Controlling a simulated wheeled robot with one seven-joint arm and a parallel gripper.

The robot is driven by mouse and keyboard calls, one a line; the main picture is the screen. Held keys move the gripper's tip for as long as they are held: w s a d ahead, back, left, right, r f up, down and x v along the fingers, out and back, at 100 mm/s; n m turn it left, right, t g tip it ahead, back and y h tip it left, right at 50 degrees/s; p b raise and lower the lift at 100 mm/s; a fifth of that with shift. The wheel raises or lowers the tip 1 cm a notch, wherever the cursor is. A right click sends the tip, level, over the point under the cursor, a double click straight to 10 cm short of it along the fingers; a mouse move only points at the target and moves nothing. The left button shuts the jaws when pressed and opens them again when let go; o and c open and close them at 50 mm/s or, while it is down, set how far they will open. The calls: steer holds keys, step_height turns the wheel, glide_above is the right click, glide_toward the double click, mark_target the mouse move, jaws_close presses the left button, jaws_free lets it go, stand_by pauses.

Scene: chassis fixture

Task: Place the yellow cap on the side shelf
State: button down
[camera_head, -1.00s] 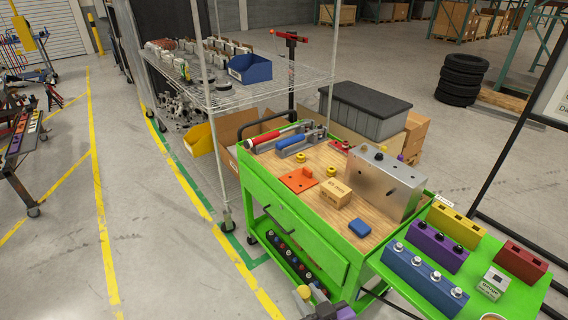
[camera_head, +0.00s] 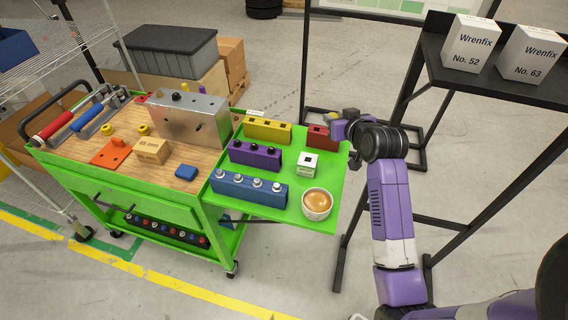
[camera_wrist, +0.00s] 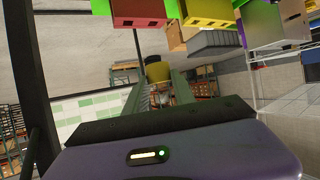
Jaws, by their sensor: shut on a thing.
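My gripper (camera_head: 342,122) is at the far right corner of the green side shelf (camera_head: 334,185), close to the red block in the picture. It is shut on the yellow cap (camera_head: 350,113), of which only a small part shows in the head view. In the wrist view the yellow cap (camera_wrist: 158,72) sits between the two grey fingers (camera_wrist: 160,88). The side shelf joins the right side of the green cart. It bears yellow (camera_head: 267,130), purple (camera_head: 255,155), blue (camera_head: 248,189) and red (camera_head: 321,137) blocks.
A black rack with white Wrenfix boxes (camera_head: 471,43) stands at the right. A metal block (camera_head: 184,117) stands on the cart.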

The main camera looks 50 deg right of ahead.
steer(key=d, duration=0.1)
glide_above(332, 167)
step_height(332, 167, down, 15)
steer(key=shift+s+r, duration=0.1)
steer(key=shift+f, duration=2.15)
steer(key=shift+f, duration=0.2)
steer(key=c, duration=1.1)
jaws_free()
steer(key=shift+o, duration=0.2)
